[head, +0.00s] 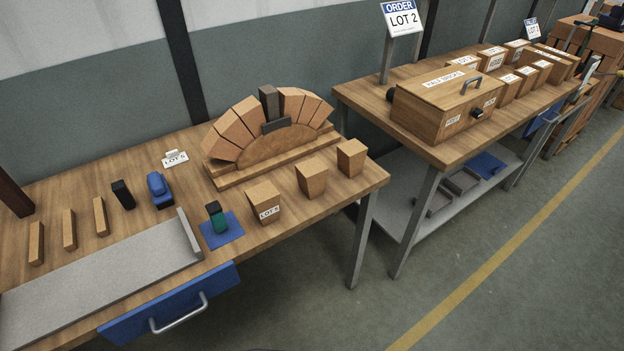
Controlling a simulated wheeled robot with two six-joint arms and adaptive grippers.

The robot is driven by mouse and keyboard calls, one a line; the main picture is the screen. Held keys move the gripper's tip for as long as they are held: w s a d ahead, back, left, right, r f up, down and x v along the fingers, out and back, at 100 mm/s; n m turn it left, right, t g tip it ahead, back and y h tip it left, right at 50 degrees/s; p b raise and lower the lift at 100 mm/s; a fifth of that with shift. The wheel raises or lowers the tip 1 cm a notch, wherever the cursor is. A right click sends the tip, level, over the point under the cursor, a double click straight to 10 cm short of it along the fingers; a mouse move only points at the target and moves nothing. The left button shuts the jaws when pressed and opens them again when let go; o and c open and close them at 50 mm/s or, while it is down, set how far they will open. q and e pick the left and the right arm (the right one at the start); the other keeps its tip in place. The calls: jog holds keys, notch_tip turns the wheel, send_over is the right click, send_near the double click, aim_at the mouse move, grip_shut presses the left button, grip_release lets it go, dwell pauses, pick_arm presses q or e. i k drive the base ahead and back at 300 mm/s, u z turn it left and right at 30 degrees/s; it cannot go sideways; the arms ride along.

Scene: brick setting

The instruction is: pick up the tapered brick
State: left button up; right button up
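Three loose tan blocks stand apart along the right front of the near workbench (235,256). Two of them are tapered bricks, wider at the top: one in the middle (311,178) and one near the right corner (350,157). The left block (265,203) bears a white lot label. More tapered bricks (236,127) sit in a half-round arch on a wooden form (268,150) behind them, with a dark grey block (268,103) at its crown. Nothing touches the loose blocks. Neither of my grippers is in view.
A green and black tool (216,217) lies on a blue mat (234,233) left of the labelled block. A grey board (100,290), several thin bricks (69,229) and a blue object (160,188) lie farther left. A second bench (424,140) holds a wooden box (440,105).

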aim_at(311, 174)
jog(key=u, duration=0.05)
jog(key=k, duration=1)
jog(key=z, duration=1.3)
jog(key=i, duration=1.1)
jog(key=u, duration=0.6)
jog(key=i, duration=0.65)
jog(key=u, duration=0.65)
